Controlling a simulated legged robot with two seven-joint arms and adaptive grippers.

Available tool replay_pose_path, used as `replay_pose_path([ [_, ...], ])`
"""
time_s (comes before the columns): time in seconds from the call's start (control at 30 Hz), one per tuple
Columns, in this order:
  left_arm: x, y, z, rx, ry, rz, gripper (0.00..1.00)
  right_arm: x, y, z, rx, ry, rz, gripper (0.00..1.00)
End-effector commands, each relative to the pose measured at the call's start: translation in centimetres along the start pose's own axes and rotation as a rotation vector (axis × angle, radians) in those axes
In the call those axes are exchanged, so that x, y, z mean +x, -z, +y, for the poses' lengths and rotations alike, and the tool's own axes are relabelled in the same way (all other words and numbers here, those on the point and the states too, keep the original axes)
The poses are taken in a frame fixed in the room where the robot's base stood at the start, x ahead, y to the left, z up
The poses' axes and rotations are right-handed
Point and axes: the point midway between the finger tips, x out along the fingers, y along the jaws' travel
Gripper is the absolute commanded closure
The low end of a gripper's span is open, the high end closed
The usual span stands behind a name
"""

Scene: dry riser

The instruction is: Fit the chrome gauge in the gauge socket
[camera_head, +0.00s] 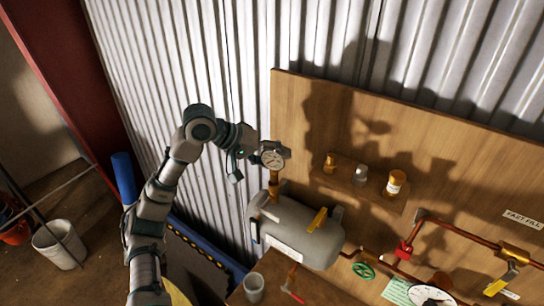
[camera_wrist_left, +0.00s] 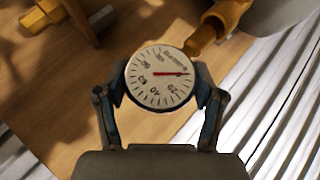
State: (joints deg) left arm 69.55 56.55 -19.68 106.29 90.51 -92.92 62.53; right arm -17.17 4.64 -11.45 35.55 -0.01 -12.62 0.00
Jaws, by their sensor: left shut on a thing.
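The chrome gauge (camera_head: 271,158) has a round white dial; in the wrist view its dial (camera_wrist_left: 160,77) shows a red needle and faces the camera. My left gripper (camera_wrist_left: 160,92) is shut on it, one finger on each side of the rim. In the head view my left gripper (camera_head: 276,150) is above the grey tank. A brass fitting (camera_head: 274,184), which looks like the gauge socket, rises from the tank just below the gauge. In the wrist view brass (camera_wrist_left: 206,32) shows at the gauge's upper right. The gauge's stem is hidden, so I cannot tell whether it touches the fitting. My right gripper is out of view.
The grey tank (camera_head: 309,238) stands before a wooden panel (camera_head: 450,160). A small shelf (camera_head: 378,198) there holds brass and silver fittings. Copper pipe (camera_head: 460,233), a green valve wheel (camera_head: 363,270) and a large dial (camera_head: 430,295) lie right. A cup (camera_head: 254,287) stands below the tank.

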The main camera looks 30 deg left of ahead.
Motion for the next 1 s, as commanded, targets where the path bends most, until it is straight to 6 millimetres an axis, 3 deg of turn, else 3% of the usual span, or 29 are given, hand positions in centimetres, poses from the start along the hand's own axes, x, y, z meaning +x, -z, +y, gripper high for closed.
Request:
replay_pose_path([
  [0.3, 0.00, -0.04, 0.17, 0.000, 0.000, 0.000, 0.98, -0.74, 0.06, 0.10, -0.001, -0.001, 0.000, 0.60],
  [1.0, 0.58, -0.39, -0.51, 0.000, -0.001, 0.001, 0.98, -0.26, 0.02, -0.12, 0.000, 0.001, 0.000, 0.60],
])
